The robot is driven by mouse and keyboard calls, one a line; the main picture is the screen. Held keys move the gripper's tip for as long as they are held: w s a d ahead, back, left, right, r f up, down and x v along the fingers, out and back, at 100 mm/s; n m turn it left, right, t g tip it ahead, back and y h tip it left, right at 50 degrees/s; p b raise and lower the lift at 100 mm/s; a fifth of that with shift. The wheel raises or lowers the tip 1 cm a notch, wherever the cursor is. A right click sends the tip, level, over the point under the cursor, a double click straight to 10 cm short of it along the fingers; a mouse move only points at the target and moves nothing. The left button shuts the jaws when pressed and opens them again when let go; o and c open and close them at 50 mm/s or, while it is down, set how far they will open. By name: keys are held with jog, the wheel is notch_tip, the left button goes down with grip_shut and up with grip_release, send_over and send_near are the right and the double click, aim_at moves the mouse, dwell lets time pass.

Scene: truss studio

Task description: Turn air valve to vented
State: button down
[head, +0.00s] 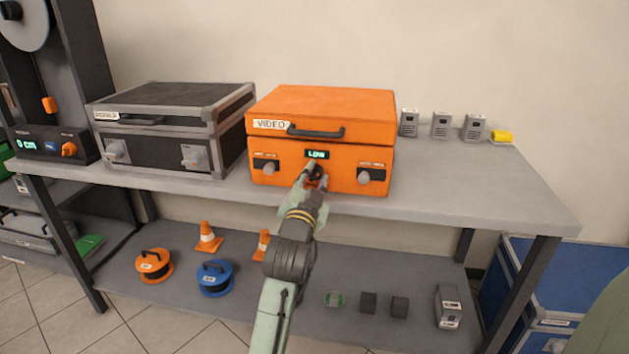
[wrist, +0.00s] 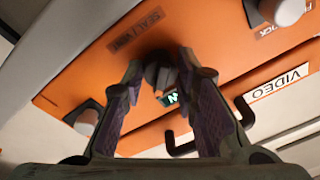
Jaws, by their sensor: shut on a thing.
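An orange case (head: 320,112) marked VIDEO stands on the bench, lid down. The air valve is a dark knob (wrist: 157,70) in the middle of its front, beside a SEAL / VENT label (wrist: 134,33) in the wrist view. My gripper (head: 314,180) is shut on this knob; its two fingers (wrist: 160,78) sit on either side of it in the wrist view. The fingers hide most of the knob in the head view, and I cannot tell which way it points. A small green display (head: 316,154) above it reads LOW.
The case front also has a left knob (head: 268,168) and a right knob (head: 364,176), with a black handle (head: 316,132) above. A black case (head: 170,125) stands close on the left.

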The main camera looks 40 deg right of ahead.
jog(key=c, duration=1.5)
grip_release()
jog(key=shift+c, duration=0.2)
jog(key=v, duration=1.2)
jog(key=shift+r, duration=0.15)
